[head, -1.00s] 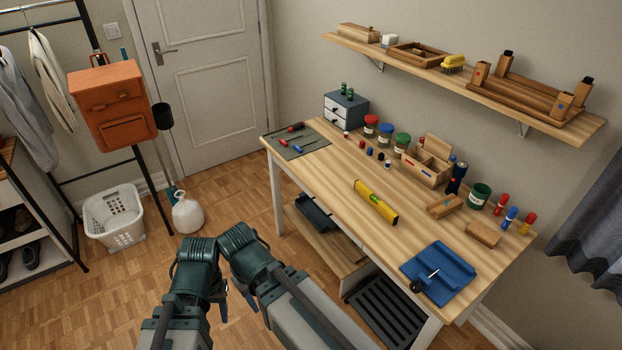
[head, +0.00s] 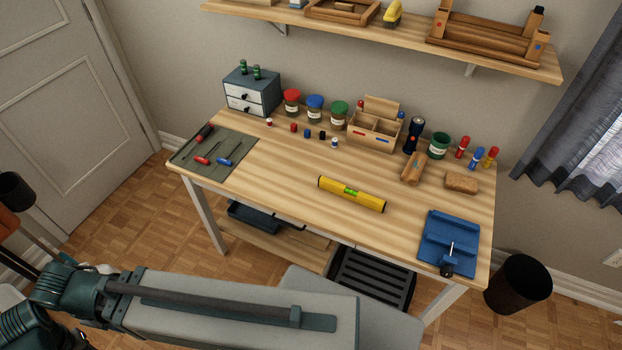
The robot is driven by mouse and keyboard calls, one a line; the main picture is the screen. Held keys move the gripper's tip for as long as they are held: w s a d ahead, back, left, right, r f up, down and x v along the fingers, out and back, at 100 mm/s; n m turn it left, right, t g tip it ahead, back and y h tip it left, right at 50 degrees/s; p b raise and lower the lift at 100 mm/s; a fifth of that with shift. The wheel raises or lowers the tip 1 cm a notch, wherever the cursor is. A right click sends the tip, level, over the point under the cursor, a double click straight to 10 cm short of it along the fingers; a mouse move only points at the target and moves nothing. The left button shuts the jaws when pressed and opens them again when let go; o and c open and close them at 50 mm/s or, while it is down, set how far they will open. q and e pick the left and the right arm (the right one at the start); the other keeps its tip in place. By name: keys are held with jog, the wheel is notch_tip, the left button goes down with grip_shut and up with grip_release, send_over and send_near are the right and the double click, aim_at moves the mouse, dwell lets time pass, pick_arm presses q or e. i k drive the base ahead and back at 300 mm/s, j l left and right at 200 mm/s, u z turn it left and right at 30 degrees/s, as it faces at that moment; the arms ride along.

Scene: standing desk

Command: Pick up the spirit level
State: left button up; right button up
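The yellow spirit level (head: 351,194) lies flat on the wooden desk (head: 290,175), near the middle of its front half. It has black ends and a green vial at its centre. Nothing touches it from above. Links of my own arms cross the lower left of the head view, in front of the desk and apart from the level. Neither of my grippers shows in the view.
A blue tool holder (head: 448,243) lies to the right of the level. A green mat (head: 213,152) with screwdrivers is at the left. Jars, a wooden organiser (head: 374,127) and a drawer box (head: 251,91) line the back. A shelf (head: 380,32) hangs above. The desk around the level is clear.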

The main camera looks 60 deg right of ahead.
aim_at(372, 202)
jog(key=i+j+z, duration=0.1)
jog(key=i+z, duration=0.15)
jog(key=i, duration=0.95)
jog(key=z, duration=3.85)
